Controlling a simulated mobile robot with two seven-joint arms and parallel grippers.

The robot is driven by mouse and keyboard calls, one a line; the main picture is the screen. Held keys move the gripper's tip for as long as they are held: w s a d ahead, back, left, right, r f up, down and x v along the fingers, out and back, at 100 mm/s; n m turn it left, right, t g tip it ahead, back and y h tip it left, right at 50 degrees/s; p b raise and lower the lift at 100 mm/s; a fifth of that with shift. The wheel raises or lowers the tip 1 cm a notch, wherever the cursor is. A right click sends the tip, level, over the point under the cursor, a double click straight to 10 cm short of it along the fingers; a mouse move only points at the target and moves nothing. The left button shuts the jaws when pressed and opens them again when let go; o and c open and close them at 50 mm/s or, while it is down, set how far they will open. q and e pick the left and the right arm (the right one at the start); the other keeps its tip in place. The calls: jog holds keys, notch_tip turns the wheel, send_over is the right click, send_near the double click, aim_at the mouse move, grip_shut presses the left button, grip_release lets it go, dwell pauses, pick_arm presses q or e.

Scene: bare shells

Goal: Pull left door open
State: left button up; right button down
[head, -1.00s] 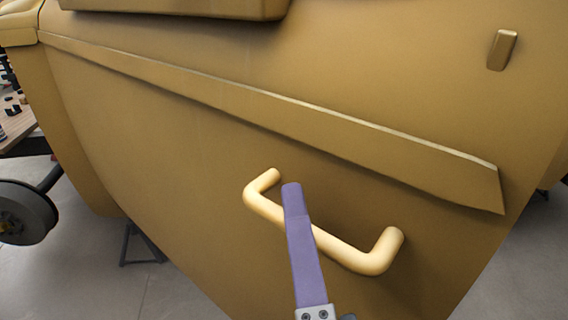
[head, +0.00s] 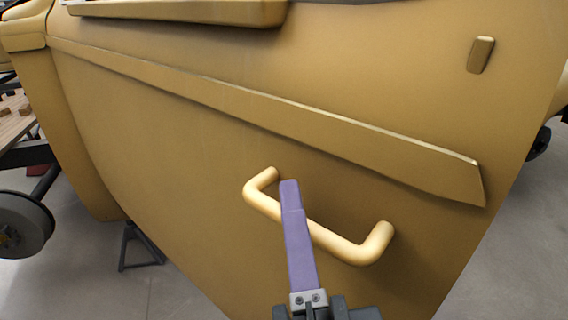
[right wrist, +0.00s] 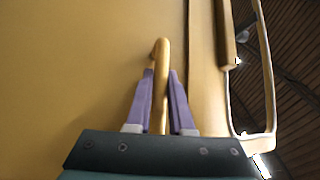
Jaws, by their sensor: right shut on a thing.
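The left door (head: 150,140) is a large gold-brown car door panel that fills most of the head view. A pale gold bar handle (head: 340,245) stands out from its lower part. My right gripper (head: 292,190), with purple fingers, is at the handle, and one finger crosses in front of the bar. In the right wrist view the handle (right wrist: 162,85) runs between the two purple fingers (right wrist: 161,80), which are shut on it. The far finger is hidden in the head view. My left gripper is not in view.
A raised trim strip (head: 300,120) crosses the door above the handle. A wheel (head: 22,225) and a dark stand (head: 140,250) are at the left on the grey floor (head: 170,290). A wooden surface (head: 15,120) shows at the far left edge.

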jog(key=c, duration=0.8)
grip_release()
jog(key=shift+s, duration=0.1)
jog(key=s+f+b, duration=0.1)
jog(key=s+b, duration=0.1)
jog(key=s, duration=0.7)
jog(key=shift+s+d, duration=0.3)
jog(key=shift+f, duration=0.15)
